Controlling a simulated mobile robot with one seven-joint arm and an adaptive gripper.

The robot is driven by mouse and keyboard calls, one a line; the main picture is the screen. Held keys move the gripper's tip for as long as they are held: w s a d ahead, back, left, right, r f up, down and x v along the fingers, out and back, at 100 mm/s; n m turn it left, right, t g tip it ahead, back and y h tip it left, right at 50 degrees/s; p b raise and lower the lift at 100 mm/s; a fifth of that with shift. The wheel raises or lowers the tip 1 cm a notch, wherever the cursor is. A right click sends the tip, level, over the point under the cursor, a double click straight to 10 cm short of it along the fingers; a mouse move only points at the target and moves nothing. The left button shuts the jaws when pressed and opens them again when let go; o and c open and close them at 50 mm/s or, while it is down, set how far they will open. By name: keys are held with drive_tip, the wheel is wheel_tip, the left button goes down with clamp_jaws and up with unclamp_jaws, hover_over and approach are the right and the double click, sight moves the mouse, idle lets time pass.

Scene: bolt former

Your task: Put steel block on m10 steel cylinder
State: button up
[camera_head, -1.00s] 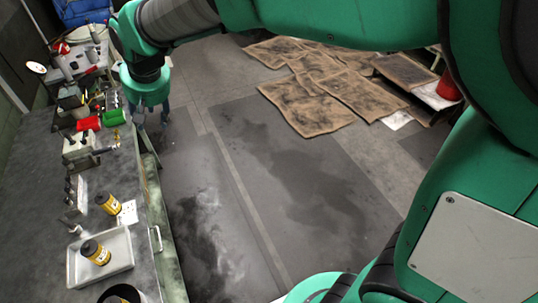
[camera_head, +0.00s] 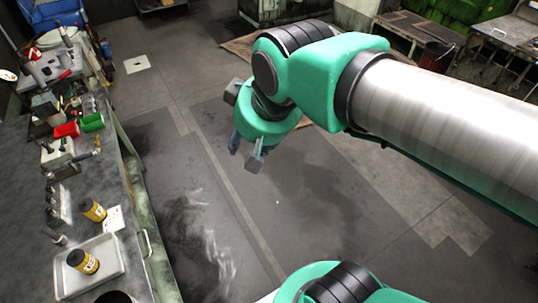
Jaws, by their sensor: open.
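My gripper (camera_head: 247,152) hangs over the open floor, to the right of the workbench and well apart from it. It is open, with nothing seen between its fingers. On the bench, several small dark grey metal pieces (camera_head: 52,201) stand in a row by a pale plate near the left edge. Another small grey piece (camera_head: 59,239) stands by the tray. A pale block-like fixture (camera_head: 58,153) sits farther back. The pieces are too small for me to tell which is the steel block or the m10 steel cylinder.
The workbench (camera_head: 30,285) runs along the left. It bears a white tray (camera_head: 113,262) with a yellow-black can (camera_head: 83,261), a second can (camera_head: 93,210), a red bin (camera_head: 67,130) and a green bin (camera_head: 92,122). The floor (camera_head: 300,225) right of it is clear.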

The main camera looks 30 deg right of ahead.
drive_tip(key=shift+m, duration=0.4)
drive_tip(key=s, duration=0.1)
drive_tip(key=s+d+f, duration=0.1)
drive_tip(key=s, duration=0.1)
drive_tip(key=s+d, duration=0.1)
drive_tip(key=s, duration=0.1)
drive_tip(key=shift+d+f, duration=0.1)
drive_tip(key=shift+f, duration=0.3)
wheel_tip(320, 180, down, 6)
drive_tip(key=b, duration=0.6)
drive_tip(key=shift+r, duration=0.1)
idle(0.5)
